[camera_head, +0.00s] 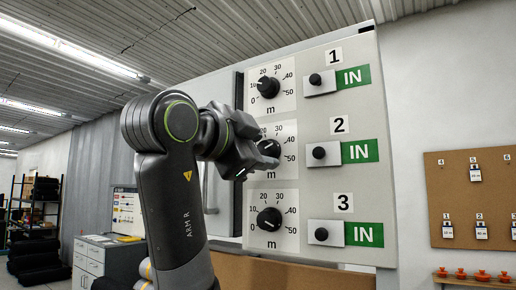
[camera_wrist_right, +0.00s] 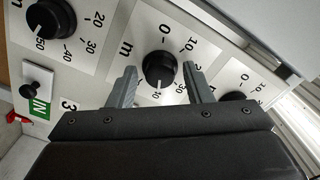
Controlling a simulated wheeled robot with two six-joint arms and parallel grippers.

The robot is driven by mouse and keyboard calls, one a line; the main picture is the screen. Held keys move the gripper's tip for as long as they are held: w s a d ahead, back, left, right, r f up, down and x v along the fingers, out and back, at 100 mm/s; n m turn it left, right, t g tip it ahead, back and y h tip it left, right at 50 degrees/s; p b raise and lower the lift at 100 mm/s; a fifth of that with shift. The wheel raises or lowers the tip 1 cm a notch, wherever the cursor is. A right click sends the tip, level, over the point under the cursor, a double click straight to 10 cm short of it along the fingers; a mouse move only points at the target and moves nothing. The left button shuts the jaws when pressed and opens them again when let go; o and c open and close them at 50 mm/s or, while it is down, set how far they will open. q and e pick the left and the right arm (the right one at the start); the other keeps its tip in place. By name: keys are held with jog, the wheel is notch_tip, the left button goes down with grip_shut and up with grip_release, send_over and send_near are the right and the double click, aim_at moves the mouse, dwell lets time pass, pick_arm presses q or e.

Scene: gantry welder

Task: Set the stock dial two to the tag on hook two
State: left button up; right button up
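Stock dial two (camera_head: 268,148) is a black round knob on a white scale plate, in the middle row of the panel. My right gripper (camera_head: 266,160) is at its front and hides the left and lower scale. In the right wrist view, the knob of dial two (camera_wrist_right: 158,70) sits between the fingertips of my right gripper (camera_wrist_right: 160,80). The fingers are open, with a gap on each side of the knob. Its setting is hard to read. The tag on hook two (camera_head: 481,231) hangs on a cork board at the right; its print is small. My left gripper is not in view.
Dial one (camera_head: 268,87) is above and dial three (camera_head: 269,219) below, on the same panel (camera_head: 370,110). A black knob and green IN sign (camera_head: 360,151) stand right of dial two. The cork board (camera_head: 450,185) holds other tags; a shelf (camera_head: 470,279) with orange items is below.

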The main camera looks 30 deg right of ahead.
jog(key=shift+o, duration=0.3)
jog(key=shift+s+a, duration=0.1)
jog(key=shift+a, duration=0.15)
jog(key=b+v, duration=0.4)
jog(key=v, duration=1.3)
jog(key=shift+b, duration=0.35)
jog(key=shift+d, duration=0.1)
jog(key=shift+f, duration=0.1)
